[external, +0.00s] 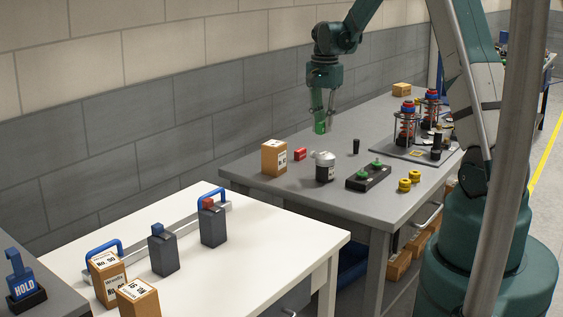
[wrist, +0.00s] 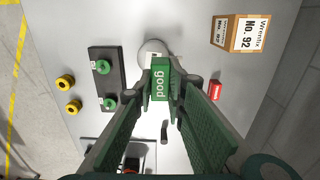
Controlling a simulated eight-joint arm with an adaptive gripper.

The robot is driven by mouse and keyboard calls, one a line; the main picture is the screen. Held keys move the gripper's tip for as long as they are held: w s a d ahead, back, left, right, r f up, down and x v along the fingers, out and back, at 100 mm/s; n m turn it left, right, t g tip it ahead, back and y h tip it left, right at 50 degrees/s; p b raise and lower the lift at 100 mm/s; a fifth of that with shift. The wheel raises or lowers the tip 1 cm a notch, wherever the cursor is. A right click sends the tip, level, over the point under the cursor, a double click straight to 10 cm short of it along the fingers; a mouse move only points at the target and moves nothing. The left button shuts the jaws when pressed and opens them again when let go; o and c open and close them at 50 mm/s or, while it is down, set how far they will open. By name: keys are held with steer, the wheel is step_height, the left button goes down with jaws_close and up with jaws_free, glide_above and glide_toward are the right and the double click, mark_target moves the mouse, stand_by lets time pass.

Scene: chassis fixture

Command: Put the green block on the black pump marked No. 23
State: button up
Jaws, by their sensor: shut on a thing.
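My gripper (external: 322,110) is shut on the green block (external: 320,127), held above the grey table. In the wrist view the block (wrist: 161,85) reads "good" and sits between the fingertips (wrist: 161,92). I cannot read No. 23 on anything. A black canister with a pale lid (external: 325,172) stands on the grey table below and near my gripper; its lid (wrist: 152,50) is partly behind the block in the wrist view. Two dark grey blocky units stand on the white table, one with a blue top (external: 163,254), one with a red top (external: 212,226).
The grey table holds a No. 92 box (wrist: 240,35), also in the external view (external: 274,158), a red block (external: 300,154), a small black cylinder (external: 356,146), a black base with green knobs (external: 368,177), yellow rings (external: 405,186) and red-topped stands (external: 405,125). Boxes (external: 138,299) crowd the white table's front.

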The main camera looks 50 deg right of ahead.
mark_target(323, 152)
steer(key=shift+f, duration=1.35)
steer(key=shift+f+p, duration=0.3)
steer(key=shift+f, duration=1.75)
steer(key=shift+f, duration=0.15)
steer(key=o, duration=0.8)
steer(key=shift+c, duration=0.2)
steer(key=shift+r+b, duration=0.4)
steer(key=shift+r, duration=5.75)
